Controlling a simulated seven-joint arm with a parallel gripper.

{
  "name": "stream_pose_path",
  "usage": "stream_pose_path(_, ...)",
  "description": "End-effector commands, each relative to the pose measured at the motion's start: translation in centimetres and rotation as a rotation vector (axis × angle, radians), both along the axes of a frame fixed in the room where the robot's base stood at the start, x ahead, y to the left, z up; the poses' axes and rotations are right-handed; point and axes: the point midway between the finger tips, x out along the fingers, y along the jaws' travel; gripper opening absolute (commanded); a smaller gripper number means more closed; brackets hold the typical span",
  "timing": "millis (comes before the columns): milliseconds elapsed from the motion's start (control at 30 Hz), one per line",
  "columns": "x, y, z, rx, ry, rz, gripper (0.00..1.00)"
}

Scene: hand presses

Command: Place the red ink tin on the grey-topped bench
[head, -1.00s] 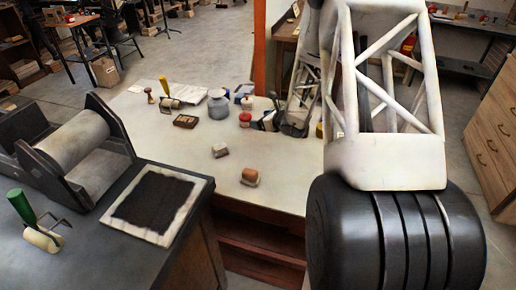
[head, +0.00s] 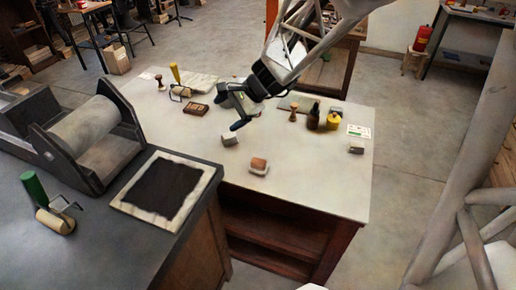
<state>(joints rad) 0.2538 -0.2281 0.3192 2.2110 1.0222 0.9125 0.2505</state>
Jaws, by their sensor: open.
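The red ink tin does not show now; in the earlier view it stood on the pale-topped table (head: 330,185), in the area my gripper and arm now cover. My gripper (head: 229,109) is open, low over the back middle of that table, its fingers pointing left and toward the camera. I cannot tell whether the tin is between the fingers or behind them. The grey-topped bench (head: 105,238) is at the front left, with a dark grey top.
The bench bears a press with a roller (head: 85,130), a black inked slab (head: 160,195) and a green-handled roller (head: 50,205). A dark bottle (head: 313,117) and a yellow tin (head: 333,120) stand right.

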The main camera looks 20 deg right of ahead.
Motion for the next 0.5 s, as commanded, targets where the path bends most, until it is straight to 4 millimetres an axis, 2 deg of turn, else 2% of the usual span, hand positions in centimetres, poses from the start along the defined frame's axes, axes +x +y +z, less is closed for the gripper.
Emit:
stream_pose_path(33, -1.6, 0.9, 0.8, -0.045, -0.018, 0.060, 0.83)
stream_pose_path(200, -6.5, 2.5, 2.3, -0.208, -0.065, 0.257, 0.83)
stream_pose_path(500, -15.0, 3.5, 4.3, -0.505, -0.150, 0.589, 0.83)
